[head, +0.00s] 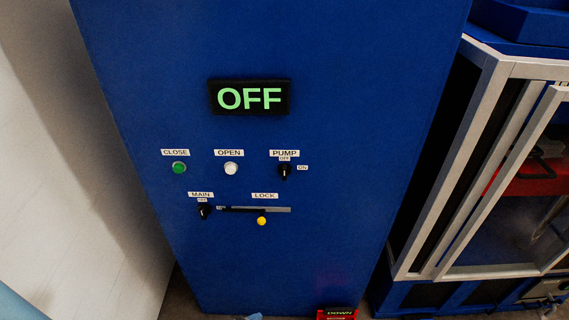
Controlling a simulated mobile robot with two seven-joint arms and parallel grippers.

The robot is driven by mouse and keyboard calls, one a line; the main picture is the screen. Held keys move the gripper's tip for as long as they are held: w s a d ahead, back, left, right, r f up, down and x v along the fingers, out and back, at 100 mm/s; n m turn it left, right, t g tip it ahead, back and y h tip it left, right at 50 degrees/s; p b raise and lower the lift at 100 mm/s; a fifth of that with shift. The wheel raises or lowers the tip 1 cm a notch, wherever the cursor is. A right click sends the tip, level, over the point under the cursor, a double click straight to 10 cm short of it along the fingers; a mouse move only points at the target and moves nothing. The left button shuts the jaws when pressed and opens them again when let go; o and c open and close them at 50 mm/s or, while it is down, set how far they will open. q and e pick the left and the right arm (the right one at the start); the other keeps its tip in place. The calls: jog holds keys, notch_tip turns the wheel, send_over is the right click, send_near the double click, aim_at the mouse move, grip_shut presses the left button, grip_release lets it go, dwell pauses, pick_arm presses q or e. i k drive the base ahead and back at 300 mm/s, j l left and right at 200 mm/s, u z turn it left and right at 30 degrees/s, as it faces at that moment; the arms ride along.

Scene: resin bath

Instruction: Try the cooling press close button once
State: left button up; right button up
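The blue control cabinet (350,130) fills the middle of the head view. Its green button (179,168) sits under the label CLOSE (175,152), at the left of the upper control row. A white button (231,169) sits under OPEN. A black PUMP knob (285,170) is at the right, beside OFF and ON labels. A black MAIN knob (205,212) is below left. A yellow knob (262,221) is at the LOCK slot. A display (249,98) above reads OFF in green. Neither gripper is in view.
A metal-framed enclosure (480,170) with clear panels stands to the right, with red parts inside. A pale wall (70,170) is at the left. A red item marked DOWN (337,314) is at the bottom edge. The space before the panel looks clear.

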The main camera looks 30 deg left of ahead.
aim_at(179, 168)
jog(key=u, duration=1.05)
